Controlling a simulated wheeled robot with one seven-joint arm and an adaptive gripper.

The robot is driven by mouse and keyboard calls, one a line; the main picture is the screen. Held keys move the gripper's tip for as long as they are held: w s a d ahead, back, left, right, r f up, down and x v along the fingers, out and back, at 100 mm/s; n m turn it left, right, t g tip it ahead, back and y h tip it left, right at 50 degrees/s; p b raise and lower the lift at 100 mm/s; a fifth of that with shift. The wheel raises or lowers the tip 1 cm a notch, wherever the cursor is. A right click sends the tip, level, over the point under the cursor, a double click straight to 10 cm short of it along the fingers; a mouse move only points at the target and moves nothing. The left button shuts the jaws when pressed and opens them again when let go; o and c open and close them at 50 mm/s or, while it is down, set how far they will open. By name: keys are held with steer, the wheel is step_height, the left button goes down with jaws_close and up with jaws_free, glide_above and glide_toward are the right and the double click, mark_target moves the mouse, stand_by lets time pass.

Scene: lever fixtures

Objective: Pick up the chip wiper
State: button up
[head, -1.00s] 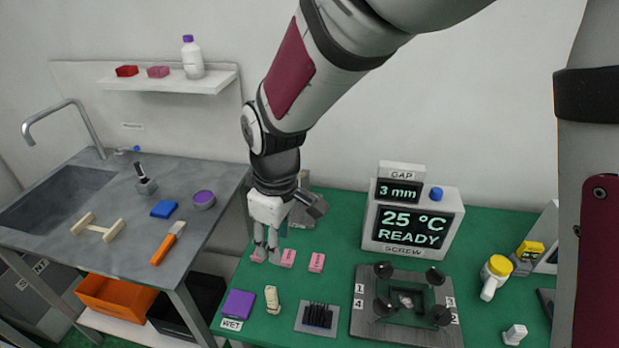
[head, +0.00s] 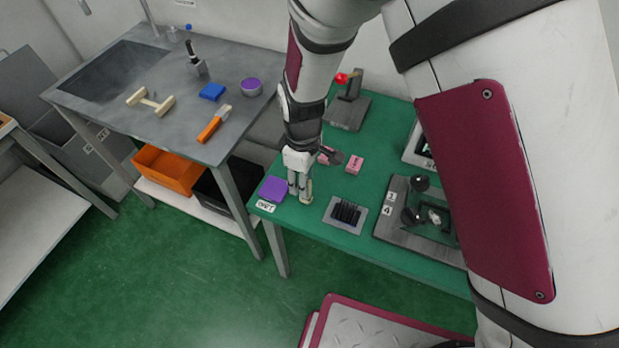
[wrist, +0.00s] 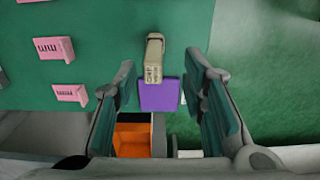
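The chip wiper (wrist: 154,60) is a small beige block with dark lettering on the green table. In the wrist view it lies in line with the gap between my fingers, with clear space on both sides. In the head view the chip wiper (head: 307,190) stands right beside my fingertips and is partly hidden by them. My gripper (head: 298,196) points down over the table's front left part. In the wrist view my gripper (wrist: 161,70) is open, with nothing between its pads. I cannot tell the exact height of the fingertips.
Pink blocks (head: 354,164) lie behind. A clamp fixture (head: 398,235) is farther right. The table's front edge is close.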

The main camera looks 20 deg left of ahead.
steer(key=shift+w+f+p, duration=0.15)
steer(key=shift+f+p, duration=0.1)
steer(key=shift+f, duration=1.1)
steer(key=shift+w+f+p, duration=0.15)
steer(key=shift+f+p, duration=0.05)
steer(key=shift+f, duration=1.1)
steer(key=shift+d, duration=0.1)
jaws_close()
